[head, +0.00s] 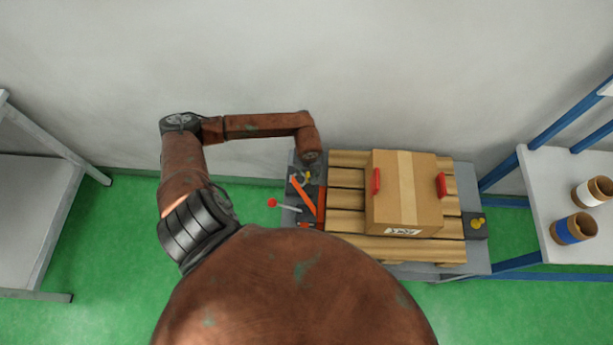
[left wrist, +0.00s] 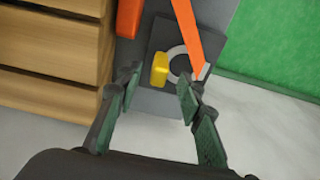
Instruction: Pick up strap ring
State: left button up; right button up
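I take this for the strap ring. A yellow peg or knob (left wrist: 159,70) stands beside or inside the ring; I cannot tell which. My left gripper (left wrist: 158,84) is open and empty, its two fingers apart just short of the yellow knob and ring. In the head view my left gripper (head: 309,160) is over the left end of the bench, where the orange strap (head: 303,196) shows and the ring is small and partly hidden. My right gripper is in neither view.
A cardboard box (head: 405,215) with red handles sits on wooden slats (head: 346,200). A red-tipped lever (head: 272,203) sticks out left of the bench. A second yellow knob (head: 477,223) is at its right end. Shelves stand at both sides; green floor is free at left.

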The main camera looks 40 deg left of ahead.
aim_at(308, 174)
pick_arm(q)
jog(key=f, duration=0.3)
jog(key=shift+w+a+f, duration=0.1)
jog(key=shift+w+f, duration=0.1)
jog(key=shift+f, duration=0.1)
jog(key=shift+c, duration=0.5)
grip_shut()
